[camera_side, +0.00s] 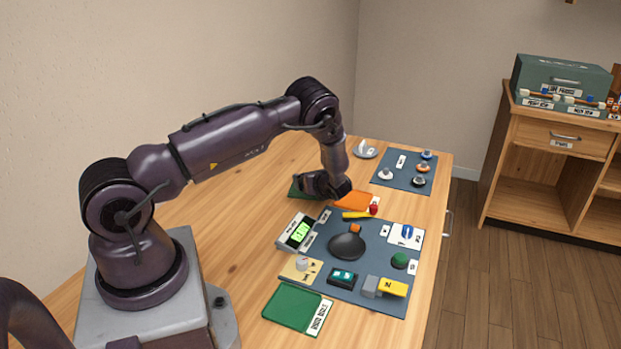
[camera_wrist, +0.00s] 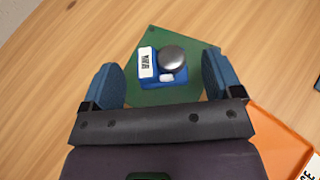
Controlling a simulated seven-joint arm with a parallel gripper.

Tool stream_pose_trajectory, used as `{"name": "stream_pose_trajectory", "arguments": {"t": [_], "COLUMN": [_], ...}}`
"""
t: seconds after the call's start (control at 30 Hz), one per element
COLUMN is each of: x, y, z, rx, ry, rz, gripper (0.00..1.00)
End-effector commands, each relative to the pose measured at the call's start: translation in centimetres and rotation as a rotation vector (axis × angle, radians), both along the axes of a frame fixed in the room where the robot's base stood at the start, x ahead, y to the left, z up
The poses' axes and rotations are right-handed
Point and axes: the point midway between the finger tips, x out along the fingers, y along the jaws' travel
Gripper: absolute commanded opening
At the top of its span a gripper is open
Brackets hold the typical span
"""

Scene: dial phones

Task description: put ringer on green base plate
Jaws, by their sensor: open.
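The ringer (camera_wrist: 172,58), a silver dome on a blue block with a white label, appears to rest on the green base plate (camera_wrist: 135,96) in the wrist view. The label is too small to read surely. My gripper (camera_wrist: 161,75) is open, with one blue finger on each side of the ringer and visible gaps between. In the side view my gripper (camera_side: 322,186) is low over the green base plate (camera_side: 297,190), whose left part shows. The ringer is hidden there behind my gripper.
An orange plate (camera_side: 354,201) lies right beside the green one. A blue-grey mat (camera_side: 335,275) with several phone parts is nearer the front, and a second green plate (camera_side: 291,307) lies at the front. A smaller mat (camera_side: 404,160) and a white dish (camera_side: 365,152) are at the back.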

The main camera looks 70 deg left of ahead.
Motion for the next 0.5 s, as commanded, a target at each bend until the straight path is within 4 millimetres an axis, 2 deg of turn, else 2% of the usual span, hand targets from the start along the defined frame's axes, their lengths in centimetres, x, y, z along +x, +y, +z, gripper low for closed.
{"name": "stream_pose_trajectory", "arguments": {"t": [0.3, 0.5], "x": [0.0, 0.0], "y": [-6.4, -8.8], "z": [2.7, 3.7], "rx": [0.001, 0.001], "ry": [0.001, 0.0], "rz": [-0.004, -0.002], "gripper": [0.85, 0.85]}}
